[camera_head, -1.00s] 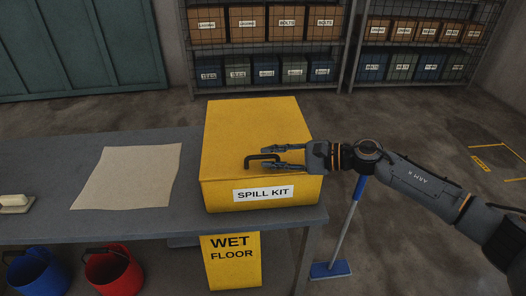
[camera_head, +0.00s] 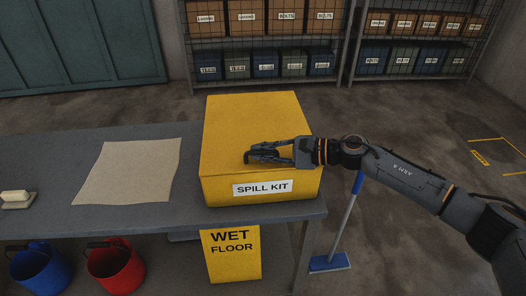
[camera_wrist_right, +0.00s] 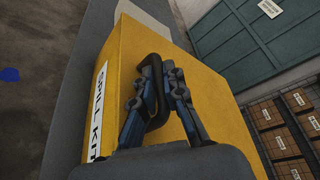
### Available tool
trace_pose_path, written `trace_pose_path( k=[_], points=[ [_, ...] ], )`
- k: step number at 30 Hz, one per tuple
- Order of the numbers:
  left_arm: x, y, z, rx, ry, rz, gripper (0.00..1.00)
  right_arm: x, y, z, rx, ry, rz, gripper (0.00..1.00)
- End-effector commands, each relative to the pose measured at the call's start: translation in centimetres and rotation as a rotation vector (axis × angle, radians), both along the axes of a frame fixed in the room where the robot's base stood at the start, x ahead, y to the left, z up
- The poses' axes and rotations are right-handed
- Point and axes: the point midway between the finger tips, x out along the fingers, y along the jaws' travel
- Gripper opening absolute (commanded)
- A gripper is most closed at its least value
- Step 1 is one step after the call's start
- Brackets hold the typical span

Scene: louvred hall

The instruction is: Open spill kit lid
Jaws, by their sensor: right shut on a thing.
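The yellow spill kit box (camera_head: 225,190) stands at the right end of the grey table, its lid (camera_head: 250,120) down flat on top. Its label faces the front. A dark handle sits on the lid near the front edge; it shows in the right wrist view (camera_wrist_right: 150,72). My right gripper (camera_head: 256,152) reaches in from the right, low over the lid, shut on the handle. In the right wrist view its fingers (camera_wrist_right: 158,85) are on either side of the handle's bar. My fingers partly hide the handle in the head view. My left gripper is not in view.
A beige cloth (camera_head: 130,170) lies flat on the table (camera_head: 60,165) left of the box. A brush (camera_head: 16,198) is at the far left. Below are a blue bucket (camera_head: 40,275), a red bucket (camera_head: 115,265) and a wet floor sign (camera_head: 232,262). A blue mop (camera_head: 330,262) stands at right.

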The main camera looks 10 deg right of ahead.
Motion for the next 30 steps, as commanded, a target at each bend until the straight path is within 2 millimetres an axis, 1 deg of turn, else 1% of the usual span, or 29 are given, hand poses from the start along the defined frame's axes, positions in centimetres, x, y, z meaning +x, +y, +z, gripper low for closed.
trace_pose_path(
  k=[5,8,11,12,16,18,22,30],
  points=[
    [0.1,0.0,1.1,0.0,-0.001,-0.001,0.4,0.2,0.0,1.8,0.001,0.028,0.0,0.0],
    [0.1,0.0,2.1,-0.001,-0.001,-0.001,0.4,0.5,0.0,3.7,0.001,0.068,-0.001,0.0],
    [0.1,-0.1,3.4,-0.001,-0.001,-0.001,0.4,1.0,0.0,6.1,0.002,0.126,-0.001,0.0],
    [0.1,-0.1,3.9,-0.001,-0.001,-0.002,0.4,1.3,0.0,7.2,0.001,0.155,-0.001,0.0],
    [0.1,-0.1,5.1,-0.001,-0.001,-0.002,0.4,2.6,0.0,11.0,0.001,0.262,-0.001,0.0],
    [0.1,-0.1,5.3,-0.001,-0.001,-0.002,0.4,3.4,0.0,12.6,0.002,0.319,-0.001,0.0],
    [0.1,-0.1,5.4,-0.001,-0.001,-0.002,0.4,4.7,0.1,15.0,0.003,0.402,-0.001,0.0],
    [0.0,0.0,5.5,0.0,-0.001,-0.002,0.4,6.9,0.1,18.4,0.005,0.517,0.0,0.0]
  ],
)
